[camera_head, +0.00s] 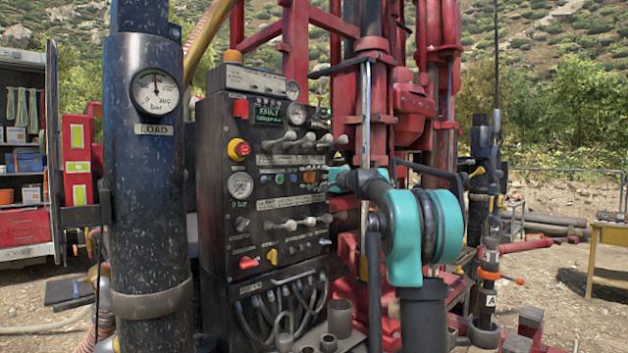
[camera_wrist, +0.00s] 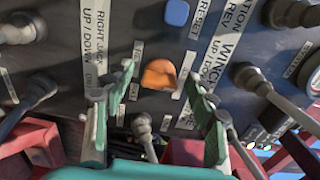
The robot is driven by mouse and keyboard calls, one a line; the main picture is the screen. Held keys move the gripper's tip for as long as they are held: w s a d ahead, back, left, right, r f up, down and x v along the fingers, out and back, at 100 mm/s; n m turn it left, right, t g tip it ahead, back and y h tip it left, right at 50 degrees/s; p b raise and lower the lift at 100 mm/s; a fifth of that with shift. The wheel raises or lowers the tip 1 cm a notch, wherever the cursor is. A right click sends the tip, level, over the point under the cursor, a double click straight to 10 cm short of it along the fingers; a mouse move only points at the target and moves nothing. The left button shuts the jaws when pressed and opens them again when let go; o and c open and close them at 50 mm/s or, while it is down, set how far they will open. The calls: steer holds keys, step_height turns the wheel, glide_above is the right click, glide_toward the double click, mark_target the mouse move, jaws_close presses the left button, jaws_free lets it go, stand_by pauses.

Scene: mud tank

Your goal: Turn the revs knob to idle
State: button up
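An orange knob (camera_wrist: 160,75) sits on the dark control panel (camera_head: 215,130), beside a blue button (camera_wrist: 177,12) labelled RESET. The small labels around the knob are partly hidden or too blurred to read, so I cannot confirm that it is the revs knob or read its setting. The orange knob also shows in the head view (camera_head: 309,177), just left of my teal wrist. My gripper (camera_wrist: 159,73) is open, with one green finger on each side of the knob in the picture. I see gaps between both fingers and the knob; no contact shows.
Levers (camera_wrist: 30,92) stick out close to both sides of my gripper, and another lever (camera_wrist: 145,128) stands just below the knob. A yellow-and-red stop button (camera_head: 238,149) and a yellow knob (camera_head: 272,257) are elsewhere on the panel. A pressure gauge column (camera_head: 145,220) stands at left.

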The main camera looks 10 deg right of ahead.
steer(key=v, duration=1.2)
stand_by(0.3)
